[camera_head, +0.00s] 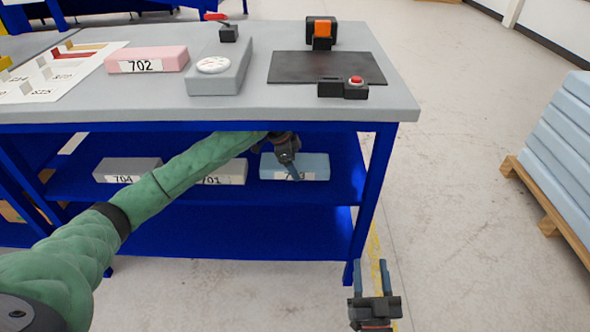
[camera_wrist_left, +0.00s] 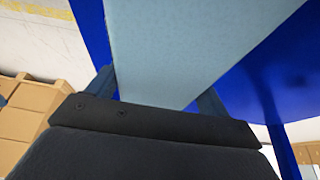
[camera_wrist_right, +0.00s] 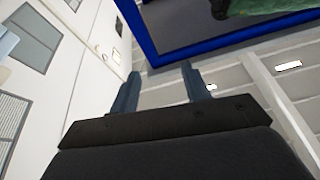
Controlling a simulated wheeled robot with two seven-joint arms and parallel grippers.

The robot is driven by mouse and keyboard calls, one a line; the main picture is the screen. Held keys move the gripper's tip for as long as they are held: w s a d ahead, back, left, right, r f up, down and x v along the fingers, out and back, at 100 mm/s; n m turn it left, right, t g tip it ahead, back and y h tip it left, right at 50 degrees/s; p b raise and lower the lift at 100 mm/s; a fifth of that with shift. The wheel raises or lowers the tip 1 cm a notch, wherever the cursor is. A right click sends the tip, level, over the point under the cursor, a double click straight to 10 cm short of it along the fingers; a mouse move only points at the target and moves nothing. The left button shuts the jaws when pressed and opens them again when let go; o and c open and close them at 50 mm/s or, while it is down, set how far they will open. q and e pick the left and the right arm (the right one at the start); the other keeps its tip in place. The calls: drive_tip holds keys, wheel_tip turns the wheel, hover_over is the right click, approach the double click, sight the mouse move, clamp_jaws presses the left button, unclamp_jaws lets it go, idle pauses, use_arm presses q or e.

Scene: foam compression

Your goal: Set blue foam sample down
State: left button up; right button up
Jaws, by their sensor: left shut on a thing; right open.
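The blue foam sample (camera_head: 314,164) is a light blue block with a white label, on the right part of the blue middle shelf under the table. My left gripper (camera_head: 294,172) reaches in under the tabletop and is shut on it; its fingers cover part of the label. In the left wrist view the foam (camera_wrist_left: 180,50) fills the space between the left gripper's fingers (camera_wrist_left: 158,95). I cannot tell whether the block rests fully on the shelf. My right gripper (camera_head: 370,276) is open and empty, right of the table near the floor; its spread fingers (camera_wrist_right: 160,90) also show in the right wrist view.
The grey tabletop (camera_head: 400,103) overhangs the shelf and holds a pink block 702 (camera_head: 147,58) and a red-button box (camera_head: 344,88). A foam pallet (camera_head: 560,150) stands right.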

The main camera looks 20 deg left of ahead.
use_arm(q)
wheel_tip(320, 180, down, 2)
drive_tip(key=shift+f, duration=0.1)
use_arm(e)
drive_tip(key=shift+t, duration=0.7)
drive_tip(key=r, duration=0.4)
drive_tip(key=shift+s+d, duration=0.2)
drive_tip(key=shift+s, duration=0.05)
use_arm(q)
drive_tip(key=o, duration=0.9)
use_arm(e)
drive_tip(key=shift+f, duration=0.1)
